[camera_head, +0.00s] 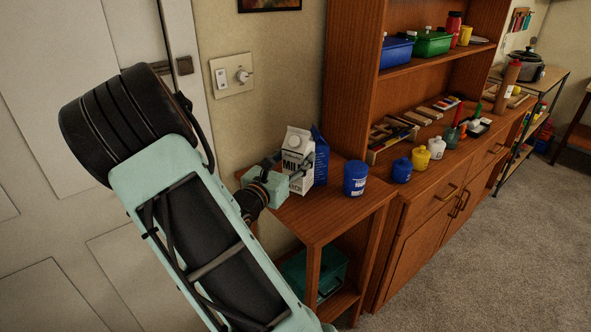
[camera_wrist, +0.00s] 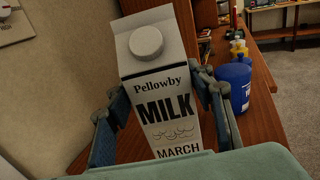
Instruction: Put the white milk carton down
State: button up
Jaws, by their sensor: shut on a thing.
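The white milk carton (camera_head: 297,158) has a round cap and black lettering. It is upright over the small wooden side table (camera_head: 330,208). My gripper (camera_head: 287,170) is shut on it from the near left side. In the wrist view the carton (camera_wrist: 160,85) stands between the two fingers of my gripper (camera_wrist: 165,105), one on each side.
A blue carton (camera_head: 321,156) stands right behind the milk carton. A blue tub (camera_head: 355,178) stands to its right on the same table. A teal box (camera_head: 325,275) sits on the lower shelf. The table's front right top is clear. A wooden cabinet (camera_head: 425,215) adjoins on the right.

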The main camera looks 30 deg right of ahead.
aim_at(295, 169)
jog(key=shift+w+d+f, duration=0.35)
jog(key=shift+w+f, duration=0.05)
jog(key=shift+f, duration=0.15)
jog(key=shift+w+f, duration=0.1)
jog(key=shift+f, duration=1.5)
jog(key=shift+f, duration=0.15)
jog(key=o, duration=1.7)
jog(key=shift+o, duration=0.2)
jog(key=shift+a, duration=0.2)
jog(key=v, duration=1.1)
jog(key=shift+s+a+b, duration=0.3)
jog(key=shift+b, duration=0.1)
